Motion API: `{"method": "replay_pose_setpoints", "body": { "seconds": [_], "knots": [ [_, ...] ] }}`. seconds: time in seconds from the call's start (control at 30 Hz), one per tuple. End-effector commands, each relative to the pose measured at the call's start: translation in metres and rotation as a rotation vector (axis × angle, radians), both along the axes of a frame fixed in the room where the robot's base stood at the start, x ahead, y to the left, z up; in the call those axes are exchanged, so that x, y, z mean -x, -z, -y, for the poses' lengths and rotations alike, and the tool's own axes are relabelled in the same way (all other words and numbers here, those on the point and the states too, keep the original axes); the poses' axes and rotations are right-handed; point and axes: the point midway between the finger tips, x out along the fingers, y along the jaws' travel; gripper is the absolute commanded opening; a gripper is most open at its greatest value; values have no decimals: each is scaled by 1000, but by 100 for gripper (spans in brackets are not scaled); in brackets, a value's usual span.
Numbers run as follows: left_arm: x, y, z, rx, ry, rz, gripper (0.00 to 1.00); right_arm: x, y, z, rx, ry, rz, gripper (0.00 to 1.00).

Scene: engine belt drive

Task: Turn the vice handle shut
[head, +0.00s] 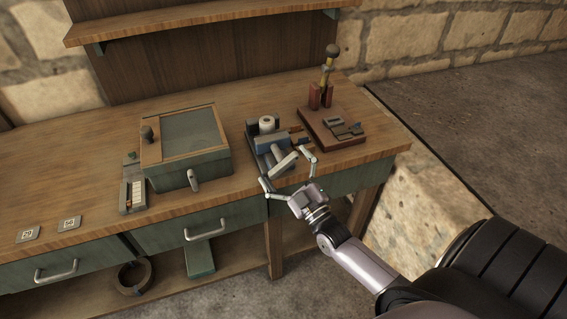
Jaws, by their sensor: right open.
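A small blue-grey vice (270,143) stands at the front edge of the wooden bench, right of the green box. A pale grey bar (284,162), which looks like the vice handle, sticks out at its front and slants up to the right. My right gripper (287,171) is open, its two fingers spread on either side of the bar. I cannot tell whether a finger touches it. The lower part of the vice is partly hidden. My left gripper is not in view.
A green box with a framed lid (185,135) stands left of the vice. A red-brown board (318,117) with an upright brass-coloured lever (327,70) and metal parts lies to the right. Two number tags (70,223) lie at left. Drawers with handles (205,231) are below.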

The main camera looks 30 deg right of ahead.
Motion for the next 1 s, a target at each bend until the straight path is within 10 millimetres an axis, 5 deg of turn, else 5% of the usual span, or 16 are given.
{"method": "replay_pose_setpoints", "body": {
  "seconds": [0.27, 1.0],
  "knots": [
    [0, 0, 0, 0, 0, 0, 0, -1, 0, 0, 0, 0, -1, 99],
    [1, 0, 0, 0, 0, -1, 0, -1, 0, 0, -2, -1, -1, 55]
  ]
}}
